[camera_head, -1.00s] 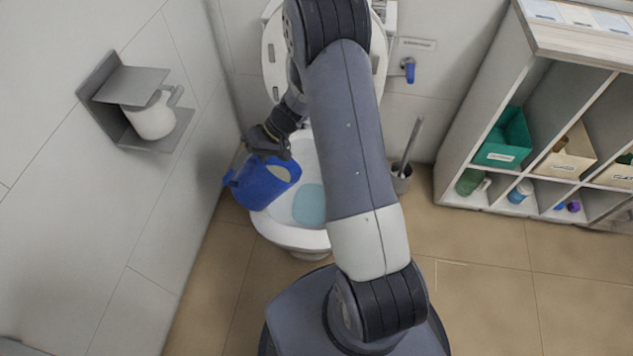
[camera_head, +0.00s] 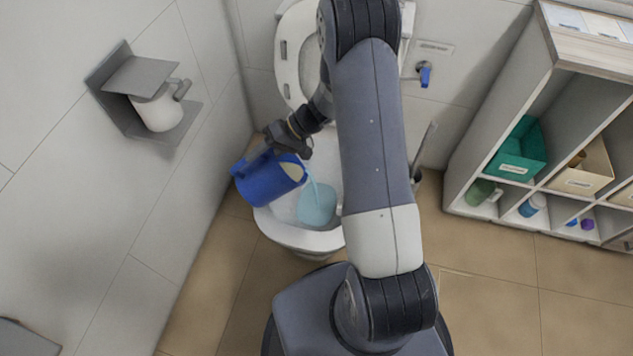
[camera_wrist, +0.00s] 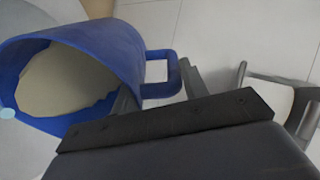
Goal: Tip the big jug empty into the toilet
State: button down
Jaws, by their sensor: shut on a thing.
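The big blue jug (camera_head: 268,182) is tilted over the left side of the toilet bowl (camera_head: 290,236), its mouth facing right. A thin pale blue stream runs from its lip into the bowl, where light blue liquid (camera_head: 317,203) lies. My gripper (camera_head: 283,140) is shut on the jug, above it. In the wrist view the jug (camera_wrist: 135,50) shows its open mouth and pale contents, with its handle at my gripper's fingers (camera_wrist: 160,88). The toilet lid (camera_head: 290,62) is up, partly hidden by my arm.
A paper holder (camera_head: 140,77) with a white roll juts from the left wall. A toilet brush (camera_head: 425,150) stands right of the bowl, partly hidden. An open shelf (camera_head: 500,110) with bins and bottles is at right. Floor (camera_head: 490,290) in front of the shelf is clear.

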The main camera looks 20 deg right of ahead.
jog(key=shift+d+r+y, duration=0.15)
jog(key=shift+d+y, duration=0.45)
jog(key=shift+d, duration=0.1)
dwell(1.1)
